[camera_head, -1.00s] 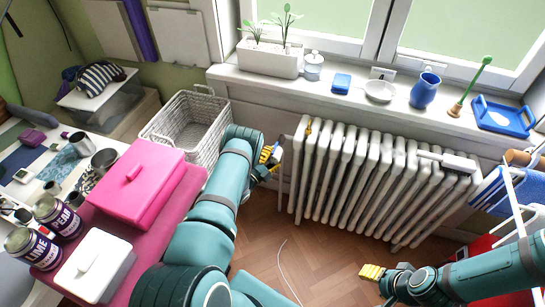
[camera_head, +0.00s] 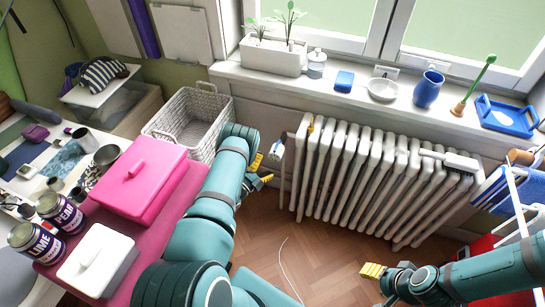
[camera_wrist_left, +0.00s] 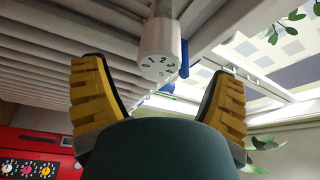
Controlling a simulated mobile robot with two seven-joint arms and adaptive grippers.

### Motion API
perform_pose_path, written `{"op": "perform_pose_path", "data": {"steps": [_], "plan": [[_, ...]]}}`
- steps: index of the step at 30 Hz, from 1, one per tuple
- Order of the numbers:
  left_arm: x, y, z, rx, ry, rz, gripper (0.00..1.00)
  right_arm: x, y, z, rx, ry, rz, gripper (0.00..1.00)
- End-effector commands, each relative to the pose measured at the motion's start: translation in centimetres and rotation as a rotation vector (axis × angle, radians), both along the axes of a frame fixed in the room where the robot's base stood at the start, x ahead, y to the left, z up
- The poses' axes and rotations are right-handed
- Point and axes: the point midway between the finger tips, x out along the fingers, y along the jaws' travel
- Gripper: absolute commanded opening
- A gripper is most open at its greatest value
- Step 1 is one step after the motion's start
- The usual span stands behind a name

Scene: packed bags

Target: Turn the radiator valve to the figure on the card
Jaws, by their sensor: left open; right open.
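The white radiator valve (camera_head: 277,148) is at the left end of the white radiator (camera_head: 385,180). In the left wrist view its head (camera_wrist_left: 160,50) shows figures including 0, 1, 2 and 3, with a blue piece beside it. My left gripper (camera_head: 262,170) is open and empty, just left of the valve and apart from it. In the wrist view the valve head appears between its spread yellow fingers, beyond them. My right gripper (camera_head: 374,271) is open and empty, low over the floor at the right. A small white card-like piece (camera_head: 386,72) is on the sill; I cannot read a figure on it.
The windowsill (camera_head: 345,105) holds a planter (camera_head: 273,57), a blue jug (camera_head: 427,89) and a blue tray (camera_head: 506,116). A white brush (camera_head: 450,160) lies on the radiator. A wicker basket (camera_head: 190,115) stands left of my left gripper. The floor before the radiator is mostly clear.

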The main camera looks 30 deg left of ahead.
Motion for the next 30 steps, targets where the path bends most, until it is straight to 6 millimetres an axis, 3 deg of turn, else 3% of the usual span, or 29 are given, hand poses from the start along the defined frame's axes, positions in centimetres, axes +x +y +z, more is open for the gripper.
{"op": "perform_pose_path", "data": {"steps": [6, 12, 30], "plan": [[-4.1, 0.6, -0.6, -0.001, 0.003, 0.001, 0.86, 0.0, 0.0, 0.0, 0.000, 0.000, 0.000, 0.55], [-6.0, 0.8, -0.8, -0.001, 0.001, 0.000, 0.86, 0.0, 0.0, 0.0, 0.000, 0.000, 0.000, 0.55], [-6.3, 0.8, -0.9, 0.000, 0.000, 0.000, 0.86, 0.0, 0.0, 0.0, 0.000, 0.000, 0.000, 0.55]]}}
